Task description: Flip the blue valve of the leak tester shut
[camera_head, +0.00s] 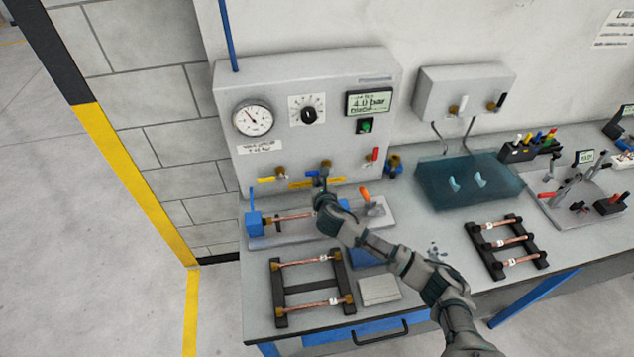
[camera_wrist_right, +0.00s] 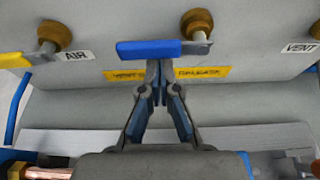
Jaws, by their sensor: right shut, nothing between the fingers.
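The leak tester (camera_head: 300,120) is a grey box against the wall with a gauge, a knob and a display reading about 4.0 bar. Its blue valve lever (camera_head: 312,173) is at the middle of the lower front. In the right wrist view the blue lever (camera_wrist_right: 148,49) lies level, reaching left from its brass stem (camera_wrist_right: 197,24). My right gripper (camera_head: 321,186) is shut and empty, just under the lever. In the wrist view the closed fingertips (camera_wrist_right: 160,66) meet the lever's lower edge; I cannot tell whether they touch. My left gripper is out of view.
A yellow lever (camera_head: 266,180) sits left of the blue one and a red lever (camera_head: 375,154) right of it. Below is a fixture with a copper tube (camera_head: 292,217) and an orange-handled clamp (camera_head: 366,196). A black rack (camera_head: 282,290) holds copper tubes in front.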

